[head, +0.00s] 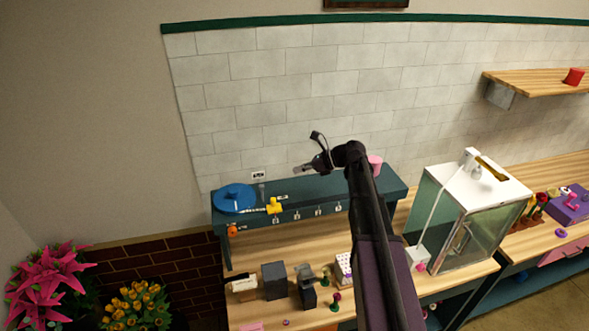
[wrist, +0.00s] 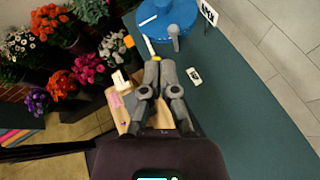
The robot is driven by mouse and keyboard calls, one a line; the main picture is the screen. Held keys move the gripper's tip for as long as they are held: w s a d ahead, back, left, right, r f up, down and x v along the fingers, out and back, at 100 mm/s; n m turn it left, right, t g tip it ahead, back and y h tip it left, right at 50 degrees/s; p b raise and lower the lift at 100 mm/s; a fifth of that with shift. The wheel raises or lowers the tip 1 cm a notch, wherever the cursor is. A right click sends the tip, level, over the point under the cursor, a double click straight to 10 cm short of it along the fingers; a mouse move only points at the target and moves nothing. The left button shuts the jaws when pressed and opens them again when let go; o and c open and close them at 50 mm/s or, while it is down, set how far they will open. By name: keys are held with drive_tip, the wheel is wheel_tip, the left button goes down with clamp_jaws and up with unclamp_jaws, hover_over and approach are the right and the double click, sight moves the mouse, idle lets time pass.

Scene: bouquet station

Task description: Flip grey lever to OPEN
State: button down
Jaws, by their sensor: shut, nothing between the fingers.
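A grey lever (wrist: 174,36) with a rounded end stands at the edge of a blue round piece (wrist: 165,20) in the wrist view. In the head view the blue piece (head: 234,197) sits at the left end of the green shelf. A white sign with dark lettering (wrist: 209,12) stands beside it, also seen in the head view (head: 258,175). A small white label (wrist: 194,76) lies on the green surface nearer my gripper. My gripper (wrist: 162,63) is shut and empty, apart from the lever. In the head view my gripper (head: 299,169) is above the shelf, right of the sign.
A yellow fitting (head: 274,206) is at the shelf's front edge, beside the blue piece. The green shelf (wrist: 250,110) is largely clear on the right in the wrist view. A tiled wall (head: 270,100) rises behind. A glass case (head: 465,220) stands right of my arm.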

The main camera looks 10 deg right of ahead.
drive_tip(key=shift+s+d+r, duration=0.1)
drive_tip(key=shift+d+r, duration=0.15)
drive_tip(key=shift+r, duration=0.1)
idle(0.3)
drive_tip(key=s+f+n+g+h, duration=0.1)
drive_tip(key=s+f+n+h, duration=0.5)
drive_tip(key=s+n, duration=0.55)
drive_tip(key=s+f+n+g+h, duration=0.2)
drive_tip(key=s+f+n+h, duration=0.35)
drive_tip(key=s+n, duration=0.55)
wheel_tip(320, 180, down, 25)
drive_tip(key=s+b, duration=0.1)
drive_tip(key=b, duration=2.4)
drive_tip(key=shift+s+d+n+g+h, duration=0.3)
drive_tip(key=shift+s+n+h, duration=0.05)
drive_tip(key=shift+s+h, duration=0.1)
